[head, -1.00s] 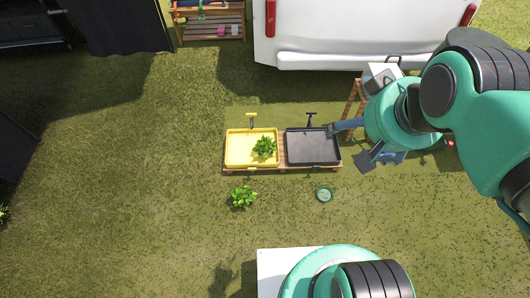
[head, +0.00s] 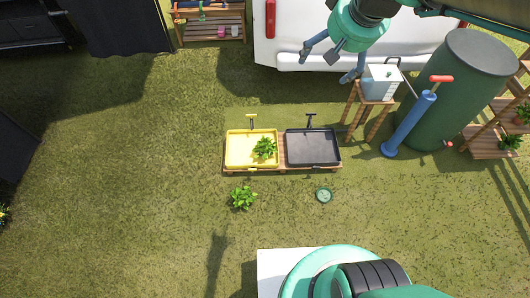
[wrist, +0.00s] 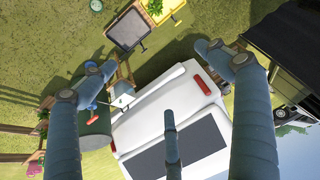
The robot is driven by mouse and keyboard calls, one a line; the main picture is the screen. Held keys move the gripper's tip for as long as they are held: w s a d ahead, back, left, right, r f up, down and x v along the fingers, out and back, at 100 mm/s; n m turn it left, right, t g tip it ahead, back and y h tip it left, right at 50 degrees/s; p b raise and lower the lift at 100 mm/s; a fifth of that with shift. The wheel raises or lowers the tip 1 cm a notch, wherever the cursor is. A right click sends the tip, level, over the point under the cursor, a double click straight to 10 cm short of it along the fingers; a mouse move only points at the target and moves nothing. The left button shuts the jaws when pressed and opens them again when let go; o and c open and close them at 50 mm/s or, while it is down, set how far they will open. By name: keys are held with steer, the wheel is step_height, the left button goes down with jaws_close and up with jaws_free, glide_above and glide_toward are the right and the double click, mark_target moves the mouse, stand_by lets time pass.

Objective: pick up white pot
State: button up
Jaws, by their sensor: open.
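A small whitish pot (head: 237,31) stands on the lower board of the wooden shelf at the top left of the head view, beside a pink pot (head: 221,32). It is tiny there, and I cannot tell its details. A white box-like vessel (head: 380,83) with a dark handle stands on a wooden stool. My gripper (head: 329,66) is raised near the vehicle's rear, left of the stool, apart from both. In the wrist view its fingers (wrist: 172,65) are spread open and hold nothing. I cannot make out the whitish pot in the wrist view.
A white vehicle (head: 290,30) stands behind my gripper. A blue pump (head: 410,123) and a green barrel (head: 472,90) stand at the right. Yellow (head: 240,149) and black (head: 312,147) trays sit on a low pallet. The grass at left is open.

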steer(key=w+a+f, duration=0.2)
steer(key=w+f, duration=0.2)
steer(key=w, duration=0.5)
steer(key=w+a+f+n+y+p, duration=0.15)
steer(key=w+f, duration=0.25)
steer(key=w, duration=0.6)
steer(key=w+a+f+m+h, duration=0.1)
steer(key=w+a+f, duration=0.1)
steer(key=w+f, duration=0.5)
steer(key=w+a+f+n, duration=0.1)
steer(key=w+a+f, duration=0.1)
steer(key=w+f, duration=0.8)
steer(key=w+a+f, duration=0.2)
steer(key=w+f, duration=0.6)
steer(key=f, duration=0.3)
steer(key=w+a+f+p, duration=0.1)
steer(key=w+a+f, duration=0.1)
steer(key=f, duration=1.3)
steer(key=w+a+f+p, duration=0.1)
steer(key=f, duration=1.5)
steer(key=s+f, duration=0.3)
steer(key=f, duration=0.7)
steer(key=s+f, duration=0.3)
steer(key=f, duration=0.7)
steer(key=s+f+g+p, duration=0.1)
steer(key=s+f, duration=0.2)
steer(key=f, duration=0.7)
steer(key=shift+s+d+n, duration=0.15)
steer(key=shift+s+n, duration=0.2)
steer(key=shift+n, duration=0.1)
